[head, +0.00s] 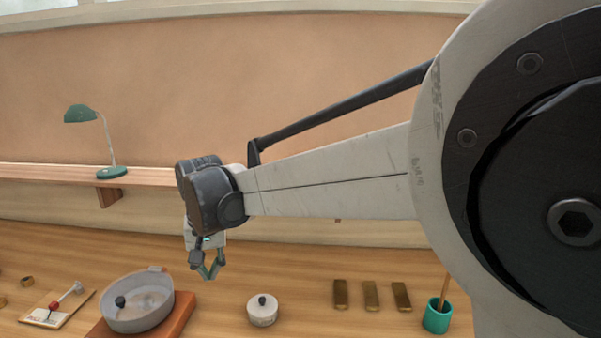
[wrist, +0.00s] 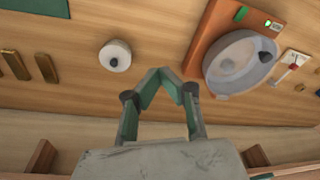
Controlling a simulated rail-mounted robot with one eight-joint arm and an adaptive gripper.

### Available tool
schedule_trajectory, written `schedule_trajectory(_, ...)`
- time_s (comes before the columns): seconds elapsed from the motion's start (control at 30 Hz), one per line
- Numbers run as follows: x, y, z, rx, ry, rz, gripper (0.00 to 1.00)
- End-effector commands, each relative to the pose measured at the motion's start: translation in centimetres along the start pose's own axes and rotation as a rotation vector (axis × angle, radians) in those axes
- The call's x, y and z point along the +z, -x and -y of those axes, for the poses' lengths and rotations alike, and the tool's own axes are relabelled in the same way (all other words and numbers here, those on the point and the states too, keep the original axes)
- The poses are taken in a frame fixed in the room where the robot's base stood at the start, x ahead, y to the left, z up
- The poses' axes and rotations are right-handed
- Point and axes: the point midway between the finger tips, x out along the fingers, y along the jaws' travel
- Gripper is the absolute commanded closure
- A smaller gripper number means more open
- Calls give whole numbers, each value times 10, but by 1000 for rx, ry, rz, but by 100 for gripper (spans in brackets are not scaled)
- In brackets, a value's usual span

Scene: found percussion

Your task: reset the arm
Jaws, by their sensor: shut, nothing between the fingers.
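My arm reaches leftward across the head view, with my gripper (head: 209,276) hanging down at its end. The gripper is shut and empty, its fingertips meeting in a point above the wooden table (head: 215,318). In the wrist view my gripper (wrist: 160,72) also shows with its green-grey fingers together. It is apart from everything on the table. In the head view it hangs between a round grey pan (head: 138,318) on the left and a white lidded pot (head: 262,312) on the right.
The pan sits on an orange-brown base (head: 180,315). A card with a small lever (head: 50,315) lies left. A green lamp (head: 82,114) stands on the wall shelf (head: 60,174).

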Motion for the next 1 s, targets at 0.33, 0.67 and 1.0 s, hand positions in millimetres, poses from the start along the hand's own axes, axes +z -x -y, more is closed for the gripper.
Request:
schedule_trajectory(0.33, 55, 52, -120, 4, -80, -118, 100)
schedule_trajectory(0.67, 131, 76, -208, 32, -149, -233, 100)
schedule_trajectory(1.0, 222, 74, -275, 86, -215, -348, 100)
